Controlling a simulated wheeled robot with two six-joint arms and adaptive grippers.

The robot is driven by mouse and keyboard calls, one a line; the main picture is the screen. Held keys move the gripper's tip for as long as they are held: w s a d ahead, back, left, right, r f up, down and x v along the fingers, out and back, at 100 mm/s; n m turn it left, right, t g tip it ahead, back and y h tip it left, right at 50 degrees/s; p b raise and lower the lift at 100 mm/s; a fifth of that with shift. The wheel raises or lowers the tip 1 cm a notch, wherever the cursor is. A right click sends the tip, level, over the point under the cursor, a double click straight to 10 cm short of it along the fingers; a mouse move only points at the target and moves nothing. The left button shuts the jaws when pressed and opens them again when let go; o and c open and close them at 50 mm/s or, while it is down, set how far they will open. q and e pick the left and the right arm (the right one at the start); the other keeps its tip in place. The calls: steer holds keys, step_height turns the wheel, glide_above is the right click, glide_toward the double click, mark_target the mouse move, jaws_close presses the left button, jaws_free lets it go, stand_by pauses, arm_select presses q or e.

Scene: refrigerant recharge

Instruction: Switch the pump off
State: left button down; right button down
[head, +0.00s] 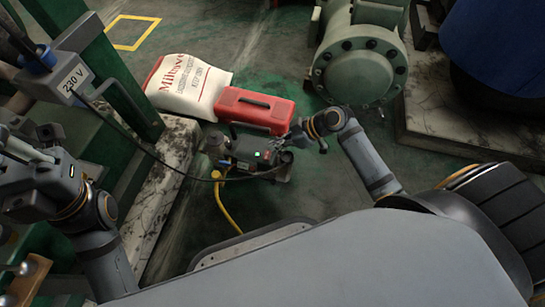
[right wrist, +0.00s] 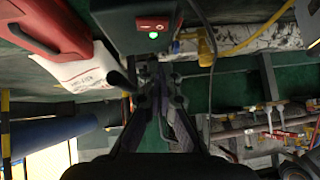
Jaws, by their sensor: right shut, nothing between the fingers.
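The pump (head: 252,160) is a dark unit on the floor with a small lit green light. The right wrist view shows its dark housing (right wrist: 120,25) at the top, with a red switch (right wrist: 152,24) and the green light below it. My right gripper (head: 286,141) is shut and empty, at the pump's right side in the head view. In the right wrist view its fingertips (right wrist: 154,70) are together below the light; I cannot tell if they touch the housing. My left gripper (head: 28,155) is at the left edge, far from the pump; its jaw state is unclear.
A red toolbox (head: 254,110) and a white sack (head: 188,86) with red lettering lie behind the pump. A yellow hose (head: 225,207) and a black cable run by it. A green flanged machine (head: 358,72) stands behind right. A 230 V box (head: 68,77) is at left.

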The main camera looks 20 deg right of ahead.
mark_target(265, 157)
steer(key=f+b, duration=0.1)
steer(key=f, duration=0.1)
steer(key=a+f+b, duration=0.1)
steer(key=f, duration=0.1)
steer(key=shift+w+a+f+b, duration=0.1)
steer(key=shift+a+f+b, duration=0.1)
steer(key=shift+b, duration=0.15)
steer(key=shift+f, duration=0.35)
steer(key=shift+s+f, duration=0.1)
steer(key=shift+s, duration=0.1)
steer(key=shift+f, duration=0.15)
